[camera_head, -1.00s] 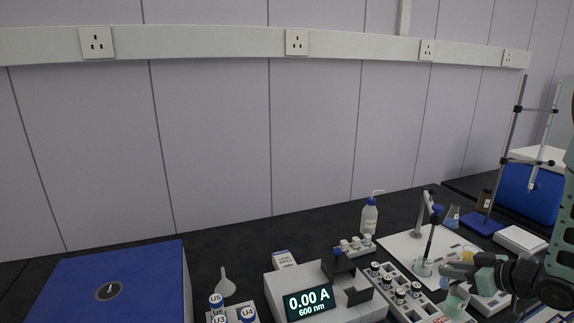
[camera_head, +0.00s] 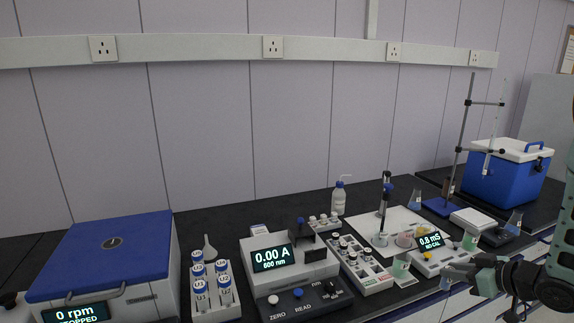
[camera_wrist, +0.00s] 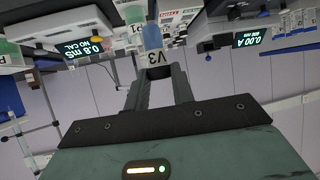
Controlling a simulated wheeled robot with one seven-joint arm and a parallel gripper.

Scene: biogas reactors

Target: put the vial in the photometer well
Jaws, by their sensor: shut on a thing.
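My gripper (camera_head: 452,274) is at the right in the head view, in front of the bench edge. In the wrist view (camera_wrist: 156,80) its jaws are shut on a vial (camera_wrist: 152,38) marked V3, with a clear bluish body. The vial is hard to make out in the head view. The photometer (camera_head: 270,242) is a white box left of my gripper, its screen reading 0.00 A, 600 nm. A dark part (camera_head: 302,236) stands on its top; I cannot make out the well opening. The photometer also shows upside down in the wrist view (camera_wrist: 215,30).
A rack of vials (camera_head: 375,283) stands right of the photometer, and a rack of blue-capped tubes (camera_head: 229,300) to its left. A centrifuge (camera_head: 105,262) is at far left.

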